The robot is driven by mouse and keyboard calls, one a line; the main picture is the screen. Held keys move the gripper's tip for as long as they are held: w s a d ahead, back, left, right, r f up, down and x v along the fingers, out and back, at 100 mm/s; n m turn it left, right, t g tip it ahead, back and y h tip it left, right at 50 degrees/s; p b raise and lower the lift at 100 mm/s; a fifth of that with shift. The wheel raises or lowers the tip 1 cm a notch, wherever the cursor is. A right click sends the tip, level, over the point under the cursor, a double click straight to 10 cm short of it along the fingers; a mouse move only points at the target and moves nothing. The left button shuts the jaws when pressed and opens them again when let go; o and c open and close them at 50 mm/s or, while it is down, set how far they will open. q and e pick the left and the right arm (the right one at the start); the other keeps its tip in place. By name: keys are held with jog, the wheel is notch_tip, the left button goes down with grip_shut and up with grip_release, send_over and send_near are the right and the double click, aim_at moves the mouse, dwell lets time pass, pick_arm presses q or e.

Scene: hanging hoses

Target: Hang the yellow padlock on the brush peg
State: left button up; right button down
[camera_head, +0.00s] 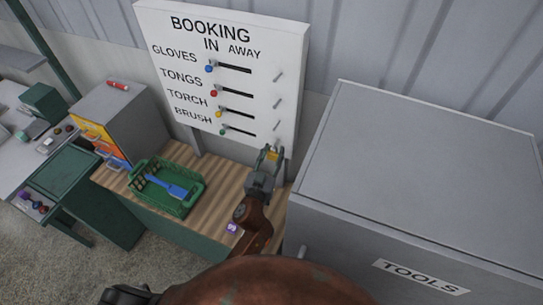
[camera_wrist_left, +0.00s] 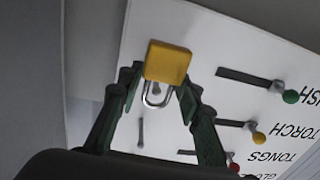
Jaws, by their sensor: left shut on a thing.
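My left gripper (camera_head: 269,157) is shut on the yellow padlock (camera_wrist_left: 167,62), in front of the lower right part of the white board. The padlock's body is between the fingertips in the left wrist view, its silver shackle pointing down in that picture. In the head view only a little of the yellow padlock (camera_head: 271,154) shows. The board (camera_head: 223,30) has rows marked gloves, tongs, torch and brush, with pegs down its right side. The brush peg is not clearly seen; the gripper and padlock are in front of that area. I cannot see the padlock touching any peg.
A peg (camera_wrist_left: 140,130) shows between my fingers in the wrist view. A large grey tools cabinet (camera_head: 425,160) stands close on the right. A green crate (camera_head: 194,196) with a blue thing is on the wooden bench. A small purple thing (camera_head: 232,228) lies near my arm.

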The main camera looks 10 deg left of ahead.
pick_arm(q)
jog(key=shift+w+d+f, duration=0.1)
jog(key=shift+w+d, duration=0.05)
jog(key=shift+w, duration=0.5)
jog(key=shift+w+f+b, duration=0.4)
jog(key=shift+w+b, duration=0.15)
jog(key=shift+b, duration=0.05)
jog(key=shift+d, duration=0.1)
jog(key=o, duration=1.3)
jog(key=shift+o, duration=0.4)
jog(key=o, duration=0.8)
jog(key=shift+c, duration=0.2)
jog(key=shift+s, duration=0.1)
